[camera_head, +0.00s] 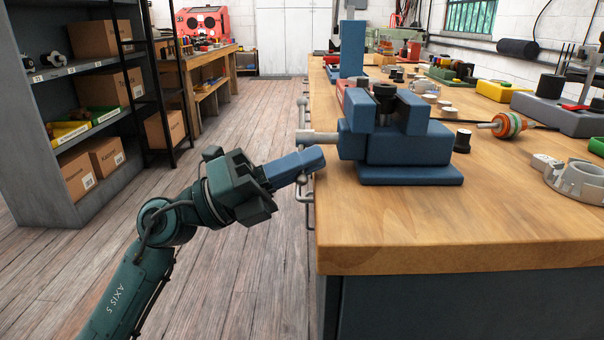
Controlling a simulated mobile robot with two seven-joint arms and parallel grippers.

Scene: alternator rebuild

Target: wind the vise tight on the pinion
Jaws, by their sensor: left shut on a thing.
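The blue vise (405,145) stands on the near left corner of the wooden bench. A dark pinion (385,91) sits upright between its two jaws; its lower part is hidden, so I cannot tell how closely the jaws touch it. The vise's grey screw (320,137) sticks out to the left past the bench edge. Its grey handle bar (302,113) stands roughly upright at the screw's end. My left gripper (312,160) comes in from the lower left, its blue fingers shut on the lower part of the handle bar. My right gripper is out of view.
The wooden bench (420,235) is clear in front of the vise. A black cup-like part (462,140), a rotor (508,125) and a grey housing (577,180) lie to the right. A blue column (352,48) rises behind. Grey shelves with boxes stand left, across open floor.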

